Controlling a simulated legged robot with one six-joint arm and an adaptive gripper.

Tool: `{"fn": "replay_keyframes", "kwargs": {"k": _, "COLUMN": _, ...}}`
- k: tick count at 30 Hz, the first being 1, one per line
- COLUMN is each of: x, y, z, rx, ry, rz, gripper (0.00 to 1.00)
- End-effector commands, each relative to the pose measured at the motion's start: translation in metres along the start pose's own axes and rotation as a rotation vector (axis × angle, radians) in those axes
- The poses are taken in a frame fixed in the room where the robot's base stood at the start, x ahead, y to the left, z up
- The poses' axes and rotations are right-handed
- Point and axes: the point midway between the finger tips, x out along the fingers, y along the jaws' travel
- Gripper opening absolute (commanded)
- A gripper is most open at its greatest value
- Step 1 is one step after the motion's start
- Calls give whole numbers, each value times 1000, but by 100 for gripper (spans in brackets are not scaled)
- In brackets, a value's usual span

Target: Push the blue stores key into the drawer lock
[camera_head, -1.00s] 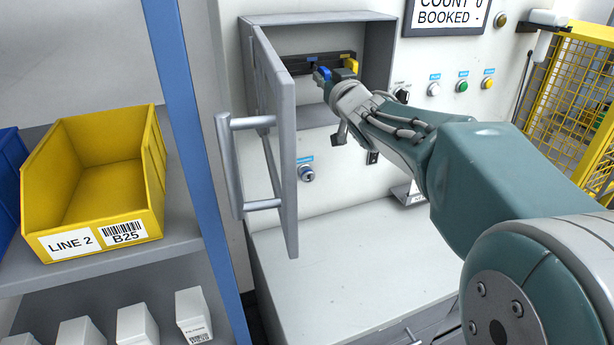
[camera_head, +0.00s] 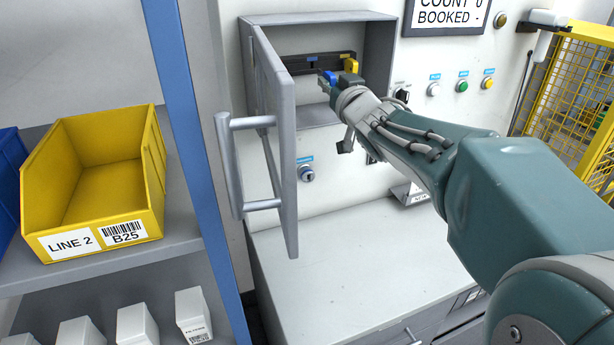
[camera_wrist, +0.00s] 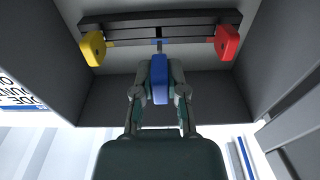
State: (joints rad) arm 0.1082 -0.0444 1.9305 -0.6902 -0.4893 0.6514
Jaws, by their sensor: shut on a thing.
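The blue key (camera_wrist: 160,80) is between the fingers of my gripper (camera_wrist: 159,88) in the wrist view, in front of the dark key rail. My gripper is shut on it. In the head view the blue key (camera_head: 331,77) shows at the tip of my gripper (camera_head: 333,84), inside the open grey cabinet, a little in front of the rail. A blue-labelled round lock (camera_head: 307,174) sits on the white panel below the cabinet, well below my gripper. I cannot tell whether it is the drawer lock.
A yellow key (camera_wrist: 93,49) and a red key (camera_wrist: 227,43) hang on the rail (camera_wrist: 160,27) either side of the blue one. The cabinet door (camera_head: 275,140) stands open on the left. The white worktop (camera_head: 350,250) below is mostly clear.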

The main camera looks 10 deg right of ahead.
Motion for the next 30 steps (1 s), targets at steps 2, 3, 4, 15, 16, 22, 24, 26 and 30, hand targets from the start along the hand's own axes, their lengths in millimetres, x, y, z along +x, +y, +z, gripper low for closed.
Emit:
{"fn": "replay_keyframes", "kwargs": {"k": 2, "x": -10, "y": 0, "z": -1, "rx": 0, "ry": 2, "rz": 1, "gripper": 0}}
{"fn": "replay_keyframes", "kwargs": {"k": 3, "x": -14, "y": 0, "z": -1, "rx": 0, "ry": 2, "rz": 1, "gripper": 0}}
{"fn": "replay_keyframes", "kwargs": {"k": 4, "x": -17, "y": 0, "z": -1, "rx": 1, "ry": 2, "rz": 1, "gripper": 0}}
{"fn": "replay_keyframes", "kwargs": {"k": 15, "x": -54, "y": -1, "z": -1, "rx": -1, "ry": 2, "rz": 1, "gripper": 0}}
{"fn": "replay_keyframes", "kwargs": {"k": 16, "x": -57, "y": -1, "z": -1, "rx": -1, "ry": 1, "rz": 1, "gripper": 0}}
{"fn": "replay_keyframes", "kwargs": {"k": 22, "x": -62, "y": -1, "z": 0, "rx": 1, "ry": 1, "rz": 0, "gripper": 0}}
{"fn": "replay_keyframes", "kwargs": {"k": 24, "x": -62, "y": -1, "z": 0, "rx": 1, "ry": 1, "rz": 0, "gripper": 0}}
{"fn": "replay_keyframes", "kwargs": {"k": 26, "x": -62, "y": -1, "z": 0, "rx": 1, "ry": 1, "rz": 0, "gripper": 0}}
{"fn": "replay_keyframes", "kwargs": {"k": 30, "x": -62, "y": -1, "z": 0, "rx": 1, "ry": 1, "rz": 0, "gripper": 0}}
